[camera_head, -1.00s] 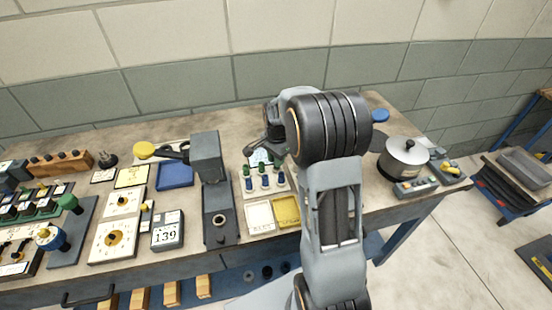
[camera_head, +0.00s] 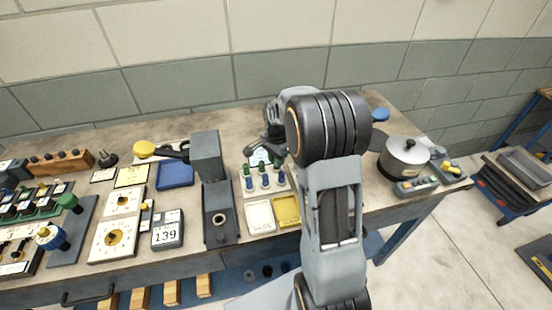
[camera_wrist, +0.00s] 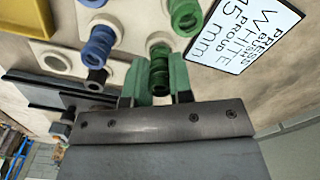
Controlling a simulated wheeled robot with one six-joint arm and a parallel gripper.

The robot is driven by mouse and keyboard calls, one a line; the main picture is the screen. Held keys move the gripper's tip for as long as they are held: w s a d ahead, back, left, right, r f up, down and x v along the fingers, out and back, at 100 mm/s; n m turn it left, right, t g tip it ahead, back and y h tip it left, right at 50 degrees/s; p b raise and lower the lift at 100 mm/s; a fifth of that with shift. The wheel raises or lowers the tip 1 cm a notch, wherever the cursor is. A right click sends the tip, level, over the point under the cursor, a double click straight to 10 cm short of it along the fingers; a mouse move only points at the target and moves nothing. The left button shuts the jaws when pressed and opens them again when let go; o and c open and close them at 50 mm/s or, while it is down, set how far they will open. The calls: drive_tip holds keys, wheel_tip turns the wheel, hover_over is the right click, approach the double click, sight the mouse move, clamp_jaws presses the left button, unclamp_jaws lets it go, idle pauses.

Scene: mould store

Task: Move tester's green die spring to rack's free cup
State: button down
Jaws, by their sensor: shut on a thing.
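My gripper (camera_wrist: 156,85) is shut on a green die spring (camera_wrist: 160,72), with one green-padded finger on each side. The spring's far end is by a white cup of the rack (camera_wrist: 130,38); I cannot tell whether it is inside. Another green spring (camera_wrist: 184,16) and a blue spring (camera_wrist: 97,46) stand in nearby rack cups. In the head view, my gripper (camera_head: 262,150) is at the back of the white rack (camera_head: 287,187), partly hidden by my arm. The grey tester (camera_head: 208,160) stands left of the rack; no spring shows on it.
A card with writing (camera_wrist: 245,32) lies beside the rack. White (camera_head: 260,217) and yellow (camera_head: 286,211) trays lie in front of it. A blue tray (camera_head: 175,174) and a display reading 139 (camera_head: 167,230) are left of the tester. A metal pot (camera_head: 403,157) stands right of my arm.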

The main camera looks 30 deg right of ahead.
drive_tip(key=shift+f+b, duration=0.5)
drive_tip(key=shift+f, duration=0.25)
idle(0.5)
drive_tip(key=c, duration=0.5)
unclamp_jaws()
drive_tip(key=shift+r, duration=0.1)
drive_tip(key=shift+r+p, duration=2.85)
drive_tip(key=shift+r, duration=0.85)
